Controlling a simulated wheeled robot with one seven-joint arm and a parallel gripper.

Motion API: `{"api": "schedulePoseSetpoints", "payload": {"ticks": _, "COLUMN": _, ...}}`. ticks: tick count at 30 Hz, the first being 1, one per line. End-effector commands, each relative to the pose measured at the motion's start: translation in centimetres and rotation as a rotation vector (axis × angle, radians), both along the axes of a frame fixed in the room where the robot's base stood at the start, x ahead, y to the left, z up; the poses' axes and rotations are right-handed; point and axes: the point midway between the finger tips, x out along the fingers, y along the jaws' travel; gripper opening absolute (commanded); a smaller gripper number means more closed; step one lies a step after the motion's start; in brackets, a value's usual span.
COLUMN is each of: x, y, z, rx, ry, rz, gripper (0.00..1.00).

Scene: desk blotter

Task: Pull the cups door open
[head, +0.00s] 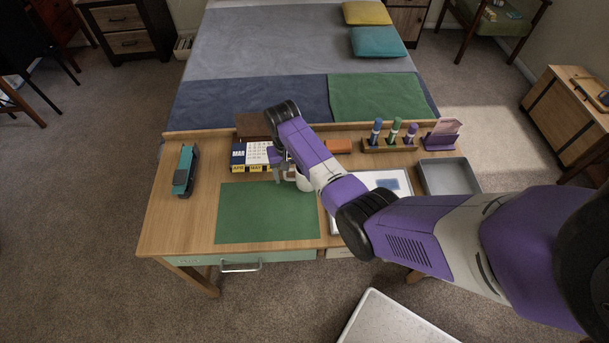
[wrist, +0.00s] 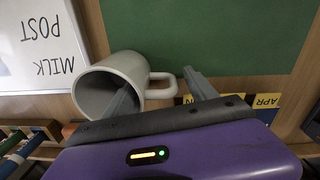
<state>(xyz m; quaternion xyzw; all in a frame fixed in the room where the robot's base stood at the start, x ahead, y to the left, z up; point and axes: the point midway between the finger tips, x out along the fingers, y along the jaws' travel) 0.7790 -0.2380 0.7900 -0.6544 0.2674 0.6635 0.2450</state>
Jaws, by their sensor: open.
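No door that I can read as "cups" shows in either view. The desk's front has a pale green panel (head: 205,262) with a metal bar handle (head: 240,267); it looks shut, and small marks at its left are unreadable. My gripper (head: 283,172) is over the back of the desk, far from that handle. In the wrist view my open gripper (wrist: 162,88) has its fingers either side of the handle of a white mug (wrist: 118,72). One finger overlaps the mug's mouth; I cannot tell if it is inside. My arm partly hides the mug in the head view.
A green blotter (head: 265,212) covers the desk's middle. A calendar (head: 252,157), a teal stapler-like object (head: 185,170), a marker rack (head: 388,145), a whiteboard (wrist: 35,45) and a grey tray (head: 448,177) stand around. Carpet in front of the green panel is clear.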

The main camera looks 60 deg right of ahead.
Motion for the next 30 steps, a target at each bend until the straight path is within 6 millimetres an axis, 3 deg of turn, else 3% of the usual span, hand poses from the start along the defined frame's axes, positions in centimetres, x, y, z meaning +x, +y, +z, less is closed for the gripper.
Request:
{"api": "schedulePoseSetpoints", "payload": {"ticks": 2, "x": 0.0, "y": 0.0, "z": 0.0, "rx": 0.0, "ry": 0.0, "rz": 0.0, "gripper": 0.62}}
{"api": "schedulePoseSetpoints", "payload": {"ticks": 9, "x": 0.0, "y": 0.0, "z": 0.0, "rx": -0.001, "ry": -0.001, "rz": 0.0, "gripper": 0.15}}
{"api": "schedulePoseSetpoints", "payload": {"ticks": 12, "x": 0.0, "y": 0.0, "z": 0.0, "rx": -0.001, "ry": -0.001, "rz": 0.0, "gripper": 0.0}}
{"api": "schedulePoseSetpoints", "payload": {"ticks": 30, "x": 0.2, "y": 0.0, "z": 1.2, "rx": -0.001, "ry": -0.001, "rz": 0.001, "gripper": 0.0}}
